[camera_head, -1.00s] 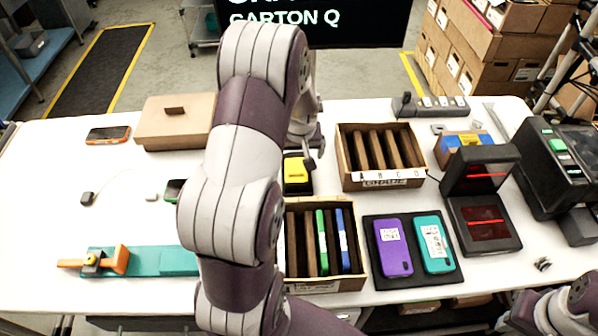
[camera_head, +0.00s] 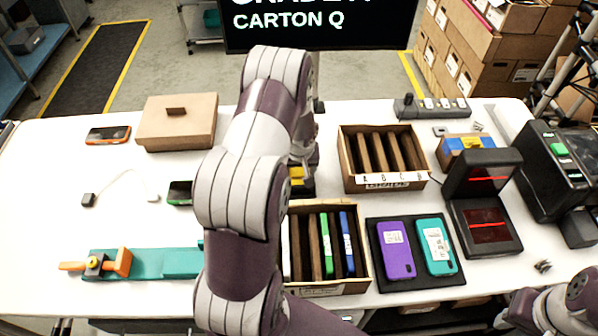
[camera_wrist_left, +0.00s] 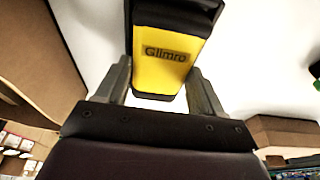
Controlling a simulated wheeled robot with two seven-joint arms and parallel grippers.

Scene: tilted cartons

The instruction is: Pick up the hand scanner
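The hand scanner, taken to be the yellow and black device marked "Glimro" (camera_wrist_left: 165,62), lies in front of my left gripper in the left wrist view. My left gripper (camera_wrist_left: 160,78) is open, with one finger on each side of the scanner's yellow part. White table shows beside the fingers, and I cannot tell whether either touches it. In the head view only a bit of the yellow scanner (camera_head: 297,174) shows; my left arm and gripper (camera_head: 304,155) hide the rest. Part of my right arm shows at the lower right, its gripper out of view.
An open carton with dividers (camera_head: 345,180) stands just right of the scanner, and another carton (camera_head: 330,288) is in front. A closed brown box (camera_head: 177,130) is to the left. A black tray (camera_head: 408,283) holds two phones. The table's left part has free room.

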